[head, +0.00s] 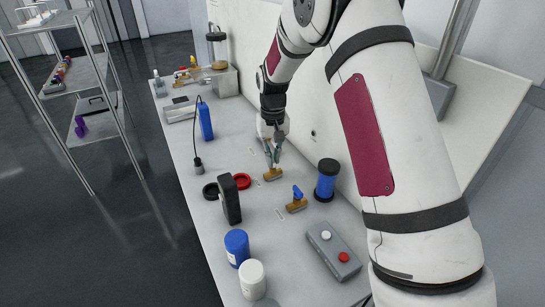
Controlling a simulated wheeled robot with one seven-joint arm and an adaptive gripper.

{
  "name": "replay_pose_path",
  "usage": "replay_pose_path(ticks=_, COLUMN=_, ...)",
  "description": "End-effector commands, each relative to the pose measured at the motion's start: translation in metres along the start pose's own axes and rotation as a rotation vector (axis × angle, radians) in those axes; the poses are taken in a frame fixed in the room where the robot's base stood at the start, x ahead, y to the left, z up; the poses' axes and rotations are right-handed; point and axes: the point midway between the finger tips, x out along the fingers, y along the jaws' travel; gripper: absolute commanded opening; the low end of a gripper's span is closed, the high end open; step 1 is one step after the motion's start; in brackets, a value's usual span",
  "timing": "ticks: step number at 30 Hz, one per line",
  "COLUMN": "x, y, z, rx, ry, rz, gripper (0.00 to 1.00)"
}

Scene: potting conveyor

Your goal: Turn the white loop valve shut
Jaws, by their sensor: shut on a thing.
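A brass valve body (273,175) sits on the grey bench directly under my gripper. My gripper (273,160) points down from the arm and is shut on the top of this valve. The fingers hide most of the handle, so its loop shape and how far it is turned cannot be made out. A second brass valve with a blue handle (298,192) stands nearer on the bench, apart from the gripper.
A blue and black cylinder (326,180) stands right of the valves. A black block (230,198), a red ring (241,181), blue (237,247) and white (252,278) jars and a grey button box (333,250) are nearby. The wall (310,105) rises close behind.

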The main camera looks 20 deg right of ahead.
Motion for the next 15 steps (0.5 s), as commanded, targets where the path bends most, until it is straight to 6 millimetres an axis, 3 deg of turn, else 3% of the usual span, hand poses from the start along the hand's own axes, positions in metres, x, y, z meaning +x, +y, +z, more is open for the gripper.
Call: replay_pose_path(ticks=15, x=0.0, y=0.0, z=-0.0002, rx=-0.251, ry=0.001, rz=0.0, gripper=0.0)
